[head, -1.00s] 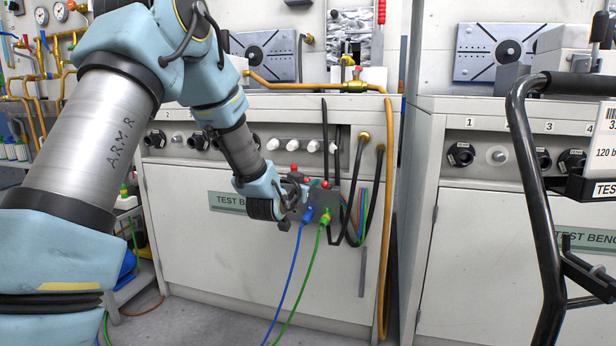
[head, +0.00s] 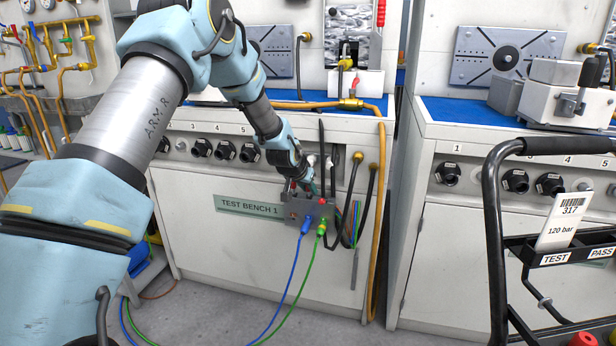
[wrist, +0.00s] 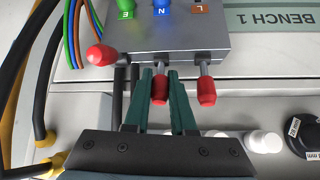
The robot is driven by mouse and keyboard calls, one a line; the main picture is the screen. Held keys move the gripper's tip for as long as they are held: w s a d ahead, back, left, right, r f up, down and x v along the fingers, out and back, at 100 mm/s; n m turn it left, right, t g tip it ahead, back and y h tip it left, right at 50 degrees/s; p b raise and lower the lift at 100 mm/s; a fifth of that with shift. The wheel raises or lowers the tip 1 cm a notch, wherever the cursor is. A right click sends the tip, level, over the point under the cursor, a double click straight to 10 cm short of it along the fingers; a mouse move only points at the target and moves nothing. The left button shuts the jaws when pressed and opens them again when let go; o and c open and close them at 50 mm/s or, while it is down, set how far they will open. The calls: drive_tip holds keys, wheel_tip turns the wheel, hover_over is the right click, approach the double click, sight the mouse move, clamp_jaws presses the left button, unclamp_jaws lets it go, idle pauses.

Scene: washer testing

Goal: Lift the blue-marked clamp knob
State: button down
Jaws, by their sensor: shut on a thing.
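A grey terminal box (head: 296,208) is on the front of Test Bench 1; it also shows in the wrist view (wrist: 190,40). It carries a green plug marked E (wrist: 125,8), a blue plug marked N (wrist: 162,8) and a brown-marked place L (wrist: 200,8). Three red-tipped clamp knobs are on it. The blue-marked knob (wrist: 160,92), in line with N, is between the green fingers of my gripper (wrist: 160,76), shut on it. The knob near E (wrist: 100,55) points sideways, unlike the other two. The knob near L (wrist: 207,92) stands free beside my right finger. In the head view my gripper (head: 306,184) reaches the box from above.
Blue (head: 290,285) and green (head: 305,285) cables hang from the box to the floor. Black hoses (head: 371,190) and a yellow pipe (head: 378,240) run beside it on the right. White knobs (wrist: 262,141) are close to my gripper. A black-framed trolley (head: 490,220) stands at the right.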

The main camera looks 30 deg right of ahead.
drive_tip(key=shift+w+d+r+g+y+p, duration=0.15)
drive_tip(key=shift+g+y+p, duration=0.25)
drive_tip(key=shift+p, duration=0.5)
drive_tip(key=c, duration=0.8)
unclamp_jaws()
drive_tip(key=shift+o, duration=0.2)
drive_tip(key=v, duration=1)
drive_tip(key=shift+r, duration=0.2)
drive_tip(key=shift+a, duration=0.2)
